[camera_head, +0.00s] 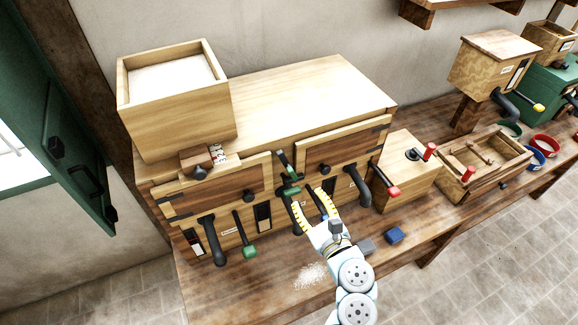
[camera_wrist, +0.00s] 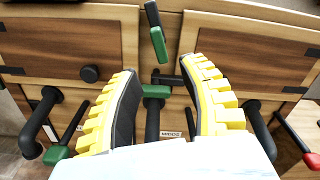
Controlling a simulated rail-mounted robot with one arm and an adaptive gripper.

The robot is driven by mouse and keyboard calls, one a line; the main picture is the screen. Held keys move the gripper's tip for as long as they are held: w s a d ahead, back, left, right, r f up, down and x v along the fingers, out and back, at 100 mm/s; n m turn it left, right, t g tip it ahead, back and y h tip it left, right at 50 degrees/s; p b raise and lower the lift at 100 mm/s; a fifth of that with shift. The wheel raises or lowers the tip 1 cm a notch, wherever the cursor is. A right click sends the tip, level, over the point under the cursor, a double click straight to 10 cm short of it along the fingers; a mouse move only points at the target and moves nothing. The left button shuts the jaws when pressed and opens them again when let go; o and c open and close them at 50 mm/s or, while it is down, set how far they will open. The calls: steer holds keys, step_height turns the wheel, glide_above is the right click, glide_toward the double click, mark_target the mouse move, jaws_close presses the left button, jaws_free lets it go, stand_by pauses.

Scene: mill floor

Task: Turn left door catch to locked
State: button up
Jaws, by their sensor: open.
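The left wooden door (camera_head: 212,190) is closed on the front of the mill cabinet, with a round black knob (camera_wrist: 90,74) near its right edge. Between the doors a black lever with a green grip (camera_wrist: 158,44) hangs slightly tilted; it also shows in the head view (camera_head: 285,160). Just below it is a second green grip (camera_wrist: 156,91) on a black stem. I cannot tell which is the left door catch, nor read a locked mark. My gripper (camera_head: 310,199) is open and empty, its yellow-ribbed fingers either side of the lower grip in the wrist view (camera_wrist: 162,78), apparently not touching it.
The right door (camera_head: 340,150) is closed. Black spouts and levers stick out below the doors, including a green-tipped lever (camera_head: 249,250) and a red-tipped one (camera_head: 392,191). A hopper box (camera_head: 175,105) stands on top.

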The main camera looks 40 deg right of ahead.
mark_target(289, 165)
steer(key=p+x, duration=0.2)
steer(key=x, duration=0.8)
steer(key=shift+w+r, duration=0.1)
steer(key=shift+w, duration=0.05)
steer(key=shift+x, duration=0.75)
jaws_close()
